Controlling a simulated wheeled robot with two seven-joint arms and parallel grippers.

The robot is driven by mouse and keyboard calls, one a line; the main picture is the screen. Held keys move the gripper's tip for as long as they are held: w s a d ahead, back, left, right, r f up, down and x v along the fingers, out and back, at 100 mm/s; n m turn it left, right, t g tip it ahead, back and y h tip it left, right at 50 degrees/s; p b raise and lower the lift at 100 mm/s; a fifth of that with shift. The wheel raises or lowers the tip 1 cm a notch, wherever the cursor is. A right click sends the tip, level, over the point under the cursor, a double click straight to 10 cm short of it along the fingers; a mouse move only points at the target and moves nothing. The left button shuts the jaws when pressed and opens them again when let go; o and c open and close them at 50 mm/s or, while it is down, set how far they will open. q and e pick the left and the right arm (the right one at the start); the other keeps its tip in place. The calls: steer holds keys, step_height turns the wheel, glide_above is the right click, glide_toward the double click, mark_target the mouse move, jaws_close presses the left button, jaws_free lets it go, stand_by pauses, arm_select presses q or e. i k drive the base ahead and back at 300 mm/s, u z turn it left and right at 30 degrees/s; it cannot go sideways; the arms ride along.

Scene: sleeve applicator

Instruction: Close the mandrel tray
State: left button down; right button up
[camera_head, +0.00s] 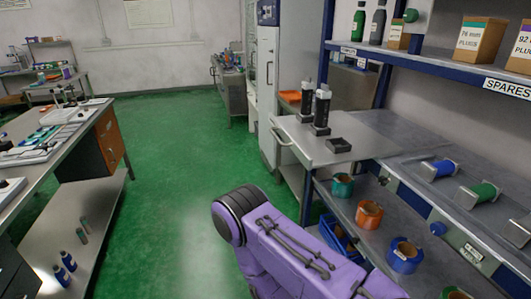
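A grey metal tray-like surface (365,128) sits at centre right, level with the workbench. A pale bar handle (283,148) is on its left end, which juts out past the blue shelf post. Two upright black devices (321,108) and a low black block (339,145) stand on it. I take this to be the mandrel tray, but no label on it can be read. A purple arm link of mine (300,250) with a black joint comes in at the bottom, below the tray. Neither gripper is in view.
Right, a blue-framed bench holds coloured rolls (369,214) on its lower shelf and spools (438,168) on top; a "SPARES" shelf (440,62) hangs above. Left, a workbench (75,135) has an orange drawer cabinet (109,140). The green floor (170,180) between is clear.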

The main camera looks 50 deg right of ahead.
mark_target(346, 138)
steer(key=z, duration=0.2)
steer(key=i, duration=0.9)
steer(key=z, duration=1.25)
steer(key=i, duration=0.7)
steer(key=z, duration=0.75)
